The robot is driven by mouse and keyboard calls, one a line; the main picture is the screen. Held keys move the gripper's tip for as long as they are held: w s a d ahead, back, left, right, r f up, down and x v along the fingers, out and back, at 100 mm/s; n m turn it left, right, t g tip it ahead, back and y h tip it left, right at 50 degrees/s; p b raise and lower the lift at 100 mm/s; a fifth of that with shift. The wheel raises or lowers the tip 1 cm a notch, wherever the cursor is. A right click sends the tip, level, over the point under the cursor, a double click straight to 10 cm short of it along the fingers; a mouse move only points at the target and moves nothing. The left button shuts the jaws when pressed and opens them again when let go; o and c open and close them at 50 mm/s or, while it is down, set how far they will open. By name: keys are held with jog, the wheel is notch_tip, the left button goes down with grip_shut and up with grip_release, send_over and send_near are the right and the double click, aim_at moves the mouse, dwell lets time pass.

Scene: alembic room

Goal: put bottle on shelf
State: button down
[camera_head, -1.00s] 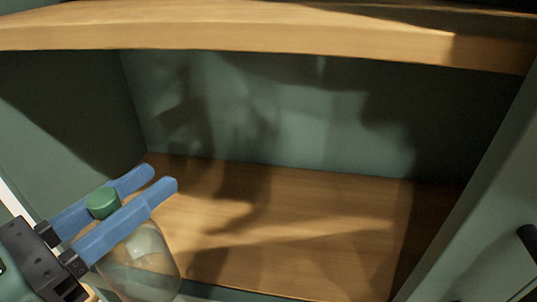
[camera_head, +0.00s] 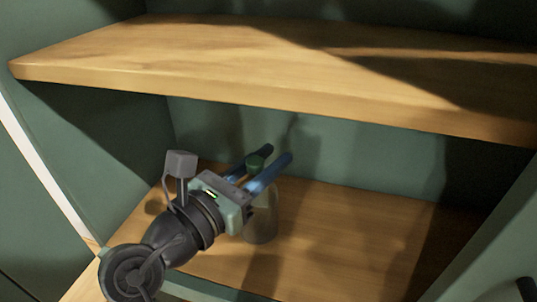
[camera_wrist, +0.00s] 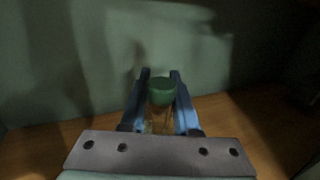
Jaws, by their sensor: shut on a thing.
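The bottle (camera_head: 262,221) is clear with a green cap (camera_head: 255,162). It is inside the cabinet, upright or nearly so, over the lower wooden shelf (camera_head: 345,240). My gripper (camera_head: 268,161) has blue fingers shut on the bottle near its cap. In the wrist view the green cap (camera_wrist: 162,91) sits between the two blue fingers of my gripper (camera_wrist: 160,80). I cannot tell whether the bottle's base touches the shelf. Part of the bottle is hidden behind my gripper.
An upper wooden shelf (camera_head: 270,70) runs above my gripper. The green side wall (camera_head: 120,140) is at the left, and a green panel with a dark handle (camera_head: 527,289) is at the right. The lower shelf is clear to the right of the bottle.

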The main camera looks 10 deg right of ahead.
jog(key=shift+f, duration=0.3)
jog(key=c, duration=0.6)
grip_release()
jog(key=shift+f, duration=0.1)
jog(key=shift+c, duration=0.2)
jog(key=shift+s+a, duration=0.1)
jog(key=b+v, duration=0.3)
jog(key=v, duration=0.9)
jog(key=shift+r+b, duration=0.2)
jog(key=shift+b, duration=0.1)
